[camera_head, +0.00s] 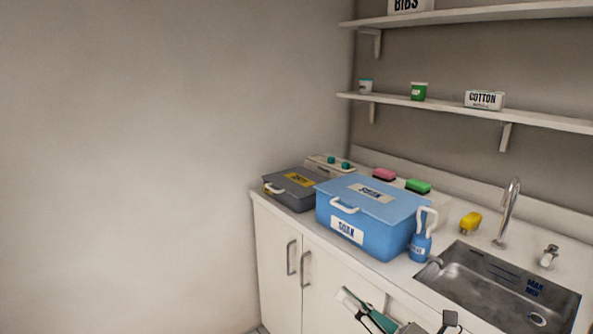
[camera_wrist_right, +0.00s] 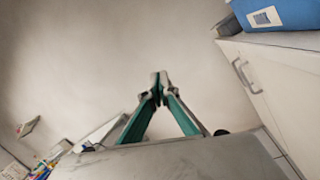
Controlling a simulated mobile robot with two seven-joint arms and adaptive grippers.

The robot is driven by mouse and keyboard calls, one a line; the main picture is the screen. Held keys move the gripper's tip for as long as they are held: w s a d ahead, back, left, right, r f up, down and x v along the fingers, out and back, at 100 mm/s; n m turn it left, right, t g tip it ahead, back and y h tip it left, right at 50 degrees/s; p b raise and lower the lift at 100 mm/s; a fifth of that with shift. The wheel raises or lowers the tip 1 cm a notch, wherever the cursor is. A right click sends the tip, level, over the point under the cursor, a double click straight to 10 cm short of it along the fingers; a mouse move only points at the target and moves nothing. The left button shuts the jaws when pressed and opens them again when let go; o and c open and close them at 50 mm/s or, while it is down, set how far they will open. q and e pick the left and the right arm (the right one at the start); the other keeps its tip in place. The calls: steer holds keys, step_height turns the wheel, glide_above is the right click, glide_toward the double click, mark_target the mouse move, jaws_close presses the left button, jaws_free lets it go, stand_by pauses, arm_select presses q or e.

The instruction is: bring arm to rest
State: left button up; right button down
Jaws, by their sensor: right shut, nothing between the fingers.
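My right gripper (camera_head: 346,296) shows at the bottom of the head view, in front of the white cabinet, with teal and grey finger parts. In the right wrist view its two teal fingers (camera_wrist_right: 160,86) meet at the tips, shut and empty. It is apart from the counter and everything on it. My left gripper is in neither view.
Cabinet doors with handles (camera_head: 291,258) face the gripper. Room left of the cabinet looks free.

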steer(key=s+d+f+m+h+p, duration=0.1)
steer(key=s+d+f+m+h, duration=0.25)
steer(key=f+m, duration=0.65)
steer(key=s+d+f+m+h, duration=0.25)
steer(key=f+m+h, duration=0.25)
steer(key=f+m, duration=0.5)
steer(key=s+d+f+m+g+h+p, duration=0.1)
steer(key=s+d+f+m+g+h, duration=0.2)
steer(key=s+f+m, duration=1.1)
steer(key=shift+s+d+f+m+g, duration=0.3)
steer(key=shift+d+m+g, duration=0.2)
steer(key=shift+d+m, duration=0.1)
